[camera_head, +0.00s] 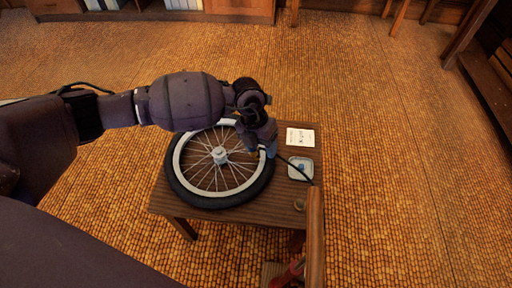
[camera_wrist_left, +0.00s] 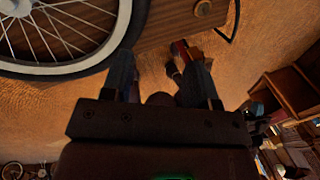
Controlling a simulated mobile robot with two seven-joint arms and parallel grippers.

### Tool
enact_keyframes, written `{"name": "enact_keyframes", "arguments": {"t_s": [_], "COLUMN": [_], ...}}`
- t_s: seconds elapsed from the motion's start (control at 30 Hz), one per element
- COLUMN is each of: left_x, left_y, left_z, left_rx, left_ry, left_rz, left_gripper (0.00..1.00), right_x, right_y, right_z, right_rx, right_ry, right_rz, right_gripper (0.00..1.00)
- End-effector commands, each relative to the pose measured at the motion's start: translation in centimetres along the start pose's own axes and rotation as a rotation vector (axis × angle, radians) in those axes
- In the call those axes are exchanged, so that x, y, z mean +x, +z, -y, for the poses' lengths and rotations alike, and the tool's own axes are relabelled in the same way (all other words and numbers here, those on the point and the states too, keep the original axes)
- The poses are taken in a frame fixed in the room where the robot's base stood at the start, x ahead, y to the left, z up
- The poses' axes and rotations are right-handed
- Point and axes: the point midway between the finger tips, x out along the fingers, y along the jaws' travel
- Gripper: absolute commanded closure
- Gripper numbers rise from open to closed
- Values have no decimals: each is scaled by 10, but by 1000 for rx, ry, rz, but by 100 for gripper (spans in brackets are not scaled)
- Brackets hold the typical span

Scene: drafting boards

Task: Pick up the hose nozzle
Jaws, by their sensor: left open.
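My left gripper (camera_head: 270,150) is above the right side of a spoked wheel on a small wooden table. In the left wrist view its two fingers (camera_wrist_left: 158,75) stand apart with nothing held between them. I cannot make out the hose nozzle for certain. A red and dark object (camera_head: 290,272) lies low beyond the table's front right corner. A red and dark object (camera_wrist_left: 180,52) also shows just past the fingers in the left wrist view, apart from them. It is too small and partly hidden to name. My right gripper is not in view.
The wheel (camera_head: 176,170) covers much of the table (camera_head: 240,212). A white card (camera_head: 300,138), a pale dish (camera_head: 293,171) with a blue item and a small round brass-coloured thing (camera_head: 299,205) lie at right. A wooden post (camera_head: 315,240) rises at the front right.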

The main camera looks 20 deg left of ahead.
Motion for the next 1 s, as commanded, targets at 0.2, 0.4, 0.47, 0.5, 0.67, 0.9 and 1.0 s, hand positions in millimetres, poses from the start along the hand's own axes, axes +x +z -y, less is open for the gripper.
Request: {"name": "enact_keyframes", "arguments": {"t_s": [0.2,0.4,0.47,0.5,0.67,0.9,1.0], "left_x": [-17,-15,-8,-2,23,40,54], "left_y": [35,41,41,40,41,44,45], "left_z": [-45,-54,-55,-57,-64,-68,-71], "left_rx": [-9,-14,-15,-15,-15,-14,-14], "left_ry": [239,280,279,278,276,275,274], "left_rz": [47,57,55,53,50,54,50], "left_gripper": [46,46,46,46,46,46,46], "right_x": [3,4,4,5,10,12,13], "right_y": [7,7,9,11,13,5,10], "right_z": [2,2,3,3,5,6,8], "right_rx": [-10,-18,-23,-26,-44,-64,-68], "right_ry": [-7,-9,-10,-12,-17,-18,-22], "right_rz": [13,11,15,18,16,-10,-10], "right_gripper": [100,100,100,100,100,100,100]}}
